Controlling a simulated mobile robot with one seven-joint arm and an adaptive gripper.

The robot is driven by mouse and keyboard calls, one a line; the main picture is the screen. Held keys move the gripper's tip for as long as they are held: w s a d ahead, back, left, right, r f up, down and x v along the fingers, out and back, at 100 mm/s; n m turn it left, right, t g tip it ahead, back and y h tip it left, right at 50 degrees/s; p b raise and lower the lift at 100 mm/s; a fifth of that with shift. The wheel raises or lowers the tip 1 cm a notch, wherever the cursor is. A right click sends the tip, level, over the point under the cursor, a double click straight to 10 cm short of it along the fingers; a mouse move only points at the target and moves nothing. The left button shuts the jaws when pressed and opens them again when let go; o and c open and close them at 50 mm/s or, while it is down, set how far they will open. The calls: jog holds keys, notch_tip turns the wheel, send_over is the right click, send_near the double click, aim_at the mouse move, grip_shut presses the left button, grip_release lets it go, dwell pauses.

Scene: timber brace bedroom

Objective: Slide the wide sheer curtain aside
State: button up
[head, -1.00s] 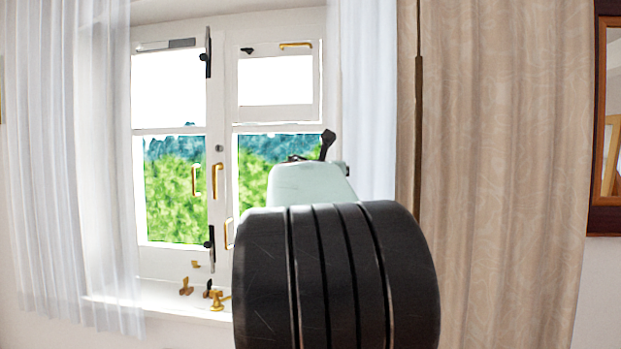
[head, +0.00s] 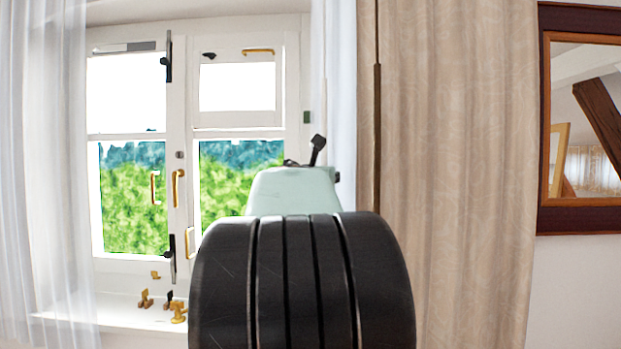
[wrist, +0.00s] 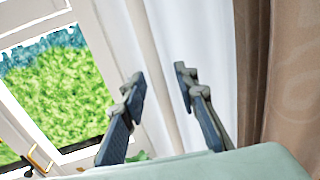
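A white sheer curtain (head: 58,170) hangs at the left side of the window in the head view and is cut off by the picture's left edge. A narrower strip of white sheer curtain (head: 342,110) hangs at the window's right side, next to the beige curtain; it also shows in the wrist view (wrist: 212,45). My gripper (wrist: 160,76) is open in the wrist view. Its two fingers are apart, with the pale window surround and the right sheer strip behind them. Nothing is held. In the head view my arm hides most of the gripper.
A patterned beige curtain (head: 455,150) hangs right of the sheer strip, with a dark vertical rod (head: 377,140) at its edge. A wood-framed mirror (head: 545,130) is on the right wall. The white window (head: 180,100) has brass handles. Several small brass pieces (head: 178,312) are on the sill.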

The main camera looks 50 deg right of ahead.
aim_at(324, 135)
notch_tip(324, 135, up, 10)
dwell(1.1)
dwell(0.6)
